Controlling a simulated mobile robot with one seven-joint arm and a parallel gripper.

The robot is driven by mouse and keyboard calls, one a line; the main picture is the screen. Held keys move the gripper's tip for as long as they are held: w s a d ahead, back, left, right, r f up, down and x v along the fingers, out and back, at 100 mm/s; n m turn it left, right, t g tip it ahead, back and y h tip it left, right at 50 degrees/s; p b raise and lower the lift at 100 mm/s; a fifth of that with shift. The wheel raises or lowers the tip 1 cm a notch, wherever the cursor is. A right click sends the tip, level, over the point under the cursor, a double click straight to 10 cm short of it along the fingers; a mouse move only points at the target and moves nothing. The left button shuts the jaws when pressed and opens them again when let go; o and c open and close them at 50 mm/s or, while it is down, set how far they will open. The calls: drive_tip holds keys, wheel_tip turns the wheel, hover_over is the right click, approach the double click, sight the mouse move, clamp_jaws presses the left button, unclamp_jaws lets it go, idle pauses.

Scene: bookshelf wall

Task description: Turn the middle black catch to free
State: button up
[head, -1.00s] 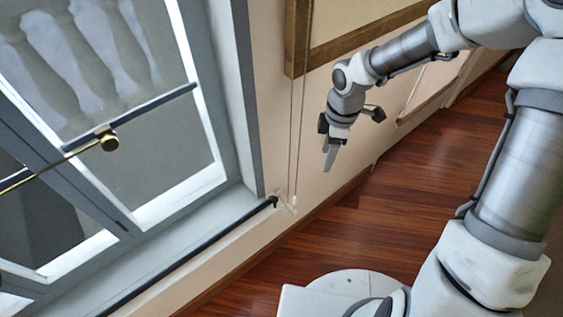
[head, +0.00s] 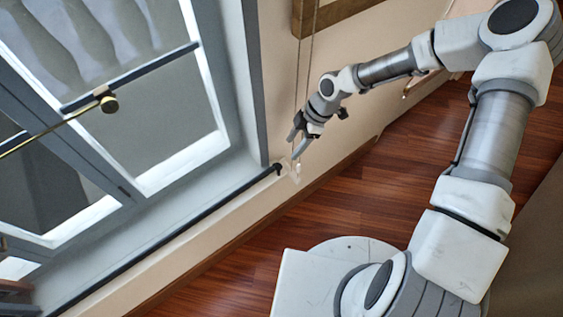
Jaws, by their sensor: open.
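I cannot make out a middle black catch for certain in the head view. The window (head: 62,150) at the left has grey frames and a brass rod with a round knob (head: 108,104). A dark rail (head: 180,238) runs along the sill and ends in a small black fitting (head: 278,168). My gripper (head: 296,147) is open, fingers pointing down, just above and right of that fitting in the picture. It overlaps the hanging cords; I cannot tell whether it touches them. Nothing shows between its fingers.
Thin cords (head: 308,60) hang by the cream wall, with a pale end piece near my gripper. A wooden frame (head: 325,18) is on the wall above. The red-brown wooden floor (head: 400,170) is clear below my arm. Dark items (head: 15,290) show at the lower left edge.

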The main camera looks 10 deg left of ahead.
sight(279, 166)
drive_tip(key=b+x, duration=0.1)
drive_tip(key=x, duration=0.9)
drive_tip(key=shift+c, duration=0.2)
clamp_jaws()
